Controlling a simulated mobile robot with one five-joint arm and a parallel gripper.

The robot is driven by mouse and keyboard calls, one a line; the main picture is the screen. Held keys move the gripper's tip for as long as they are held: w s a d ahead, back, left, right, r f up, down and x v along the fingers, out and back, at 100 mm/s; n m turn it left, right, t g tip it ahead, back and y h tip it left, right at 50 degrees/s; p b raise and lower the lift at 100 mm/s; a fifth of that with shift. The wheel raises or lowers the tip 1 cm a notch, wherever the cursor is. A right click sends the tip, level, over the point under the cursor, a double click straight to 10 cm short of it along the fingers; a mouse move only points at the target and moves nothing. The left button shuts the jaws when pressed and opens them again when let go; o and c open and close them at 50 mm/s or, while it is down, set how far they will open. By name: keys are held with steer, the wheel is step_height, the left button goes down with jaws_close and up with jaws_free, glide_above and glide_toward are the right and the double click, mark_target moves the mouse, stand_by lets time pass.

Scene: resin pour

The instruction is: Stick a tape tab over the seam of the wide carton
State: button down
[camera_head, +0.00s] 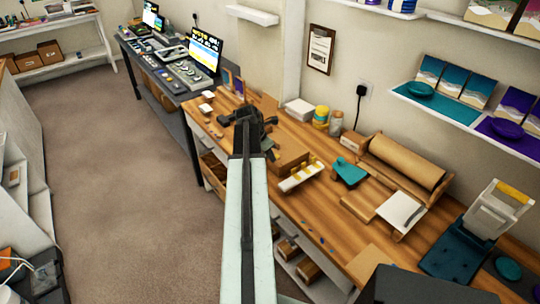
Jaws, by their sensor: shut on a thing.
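My gripper (262,128) is at the end of my raised pale arm, over the left part of the wooden workbench. It is dark and seen from behind. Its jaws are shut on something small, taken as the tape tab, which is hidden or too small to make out. A flat brown carton (291,153), which looks like the wide carton, lies on the bench just right of and below my gripper. My arm and gripper hide part of its left side, and its seam cannot be made out. I cannot tell whether my gripper touches it.
A white holder with yellowish pieces (301,178) sits in front of the carton. A teal tool (349,171), a brown paper roll (404,160) and a white pad (400,212) lie further right. Jars (321,117) stand behind. The floor (120,170) at left is clear.

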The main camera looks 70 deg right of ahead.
stand_by(0.3)
steer(key=c, duration=1.3)
jaws_free()
steer(key=shift+o, duration=0.2)
step_height(320, 180, up, 8)
steer(key=p, duration=0.8)
steer(key=shift+w, duration=0.2)
